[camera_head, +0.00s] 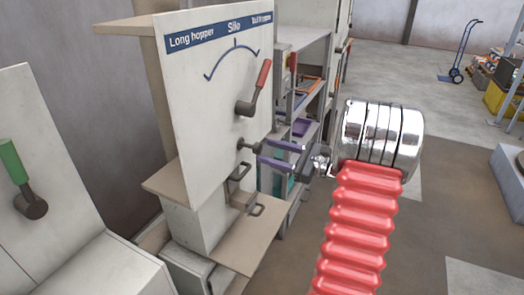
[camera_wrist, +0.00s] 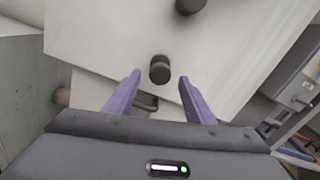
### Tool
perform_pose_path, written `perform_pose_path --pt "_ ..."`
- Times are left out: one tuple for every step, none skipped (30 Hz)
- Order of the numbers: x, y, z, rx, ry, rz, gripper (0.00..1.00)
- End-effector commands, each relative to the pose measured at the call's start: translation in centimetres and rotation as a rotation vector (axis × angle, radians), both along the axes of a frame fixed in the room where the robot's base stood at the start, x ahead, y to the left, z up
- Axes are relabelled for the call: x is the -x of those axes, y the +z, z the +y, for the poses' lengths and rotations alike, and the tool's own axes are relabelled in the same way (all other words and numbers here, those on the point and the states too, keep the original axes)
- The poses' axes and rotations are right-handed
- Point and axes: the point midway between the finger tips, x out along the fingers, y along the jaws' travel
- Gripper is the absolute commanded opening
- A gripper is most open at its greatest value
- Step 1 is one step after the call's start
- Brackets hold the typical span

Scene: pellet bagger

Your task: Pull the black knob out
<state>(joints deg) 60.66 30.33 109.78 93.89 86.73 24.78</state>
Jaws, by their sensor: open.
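The black knob (camera_head: 244,144) sticks out from the lower right part of the white panel (camera_head: 212,100) on a short stem. My gripper (camera_head: 262,152) is open, its two purple fingers pointing at the panel with their tips close to the knob. In the wrist view the knob (camera_wrist: 159,69) appears in the gap between the open fingertips (camera_wrist: 159,78), a clear space on each side. No contact shows. How far the tips reach along the knob is hard to tell.
A red-handled lever (camera_head: 261,82) sits above the knob under a curved scale. Below are a beige shelf (camera_head: 232,246) and metal handles (camera_head: 240,172). A green-handled lever (camera_head: 14,162) stands on a separate panel at left. Storage shelving (camera_head: 308,80) is behind.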

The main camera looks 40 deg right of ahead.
Motion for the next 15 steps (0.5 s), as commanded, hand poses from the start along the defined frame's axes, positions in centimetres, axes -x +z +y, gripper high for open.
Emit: perform_pose_path --pt "0.9 0.0 -0.5 0.0 -0.003 0.0 0.49" --pt "1.4 0.0 -0.7 0.0 -0.004 0.0 0.49" --pt "2.0 0.0 -1.0 0.0 -0.003 0.0 0.49" --pt "2.5 0.0 -1.2 0.0 -0.003 0.0 0.49" --pt "3.0 0.0 -1.4 0.0 -0.003 0.0 0.49" --pt "3.6 0.0 -1.7 0.0 -0.003 0.0 0.49" --pt "4.1 0.0 -1.9 0.0 -0.004 0.0 0.49" --pt "4.5 0.0 -2.1 0.0 -0.003 0.0 0.49" --pt "5.2 0.0 -2.4 0.0 -0.003 0.0 0.49" --pt "5.6 0.0 -2.6 0.0 -0.003 -0.001 0.49" --pt "6.0 -0.1 -2.8 0.0 -0.003 0.0 0.49" --pt "6.5 -0.1 -3.0 0.0 -0.002 0.0 0.49" --pt "6.8 -0.1 -3.2 0.0 -0.002 0.0 0.49" --pt "7.1 -0.1 -3.3 -0.001 -0.002 0.0 0.49" --pt "7.5 -0.1 -3.4 -0.001 -0.001 0.0 0.49"
